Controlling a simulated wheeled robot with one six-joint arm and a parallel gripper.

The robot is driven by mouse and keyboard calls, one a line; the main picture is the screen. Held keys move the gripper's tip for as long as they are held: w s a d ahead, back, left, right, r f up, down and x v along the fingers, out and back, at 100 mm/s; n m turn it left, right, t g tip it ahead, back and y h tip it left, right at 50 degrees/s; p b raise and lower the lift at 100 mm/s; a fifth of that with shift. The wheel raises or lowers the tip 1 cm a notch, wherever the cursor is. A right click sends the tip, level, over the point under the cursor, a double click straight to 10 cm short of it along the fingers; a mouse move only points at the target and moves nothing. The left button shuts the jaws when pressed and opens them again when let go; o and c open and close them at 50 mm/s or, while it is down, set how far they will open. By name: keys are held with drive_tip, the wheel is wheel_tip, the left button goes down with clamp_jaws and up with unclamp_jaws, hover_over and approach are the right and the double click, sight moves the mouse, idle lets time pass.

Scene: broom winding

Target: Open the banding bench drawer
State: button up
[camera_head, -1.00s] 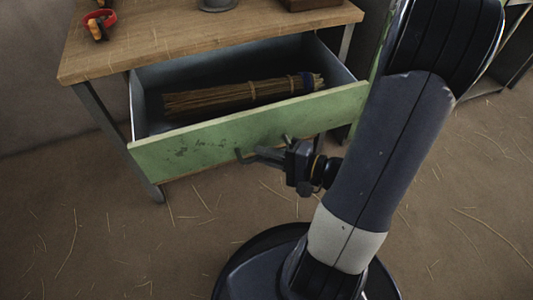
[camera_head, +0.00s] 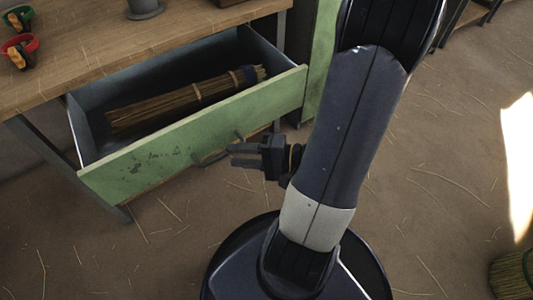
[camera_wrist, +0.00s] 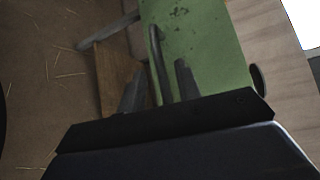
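The banding bench drawer (camera_head: 150,160) has a worn green front and stands pulled well out below the wooden bench top (camera_head: 130,48). A bundle of bristles (camera_head: 165,106) tied with bands lies inside it. The dark bar handle (camera_head: 208,160) is on the drawer front; in the wrist view the handle (camera_wrist: 158,58) shows between my fingers. My gripper (camera_head: 233,155) is at the drawer front by the handle. In the wrist view my gripper (camera_wrist: 158,88) is open, its fingers apart on either side of the bar, with gaps visible.
A green cabinet side (camera_head: 320,60) stands right of the drawer. A bristle bundle (camera_head: 511,275) is at lower right. Floor in front is mostly clear, with scattered straw.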

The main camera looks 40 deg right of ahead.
sight(225, 155)
drive_tip(key=f+p+v, duration=0.1)
drive_tip(key=v, duration=0.5)
drive_tip(key=shift+s+r, duration=0.25)
drive_tip(key=shift+r, duration=0.3)
drive_tip(key=shift+w, duration=0.1)
drive_tip(key=shift+b+x, duration=1.05)
drive_tip(key=shift+x, duration=4.25)
drive_tip(key=shift+d, duration=0.1)
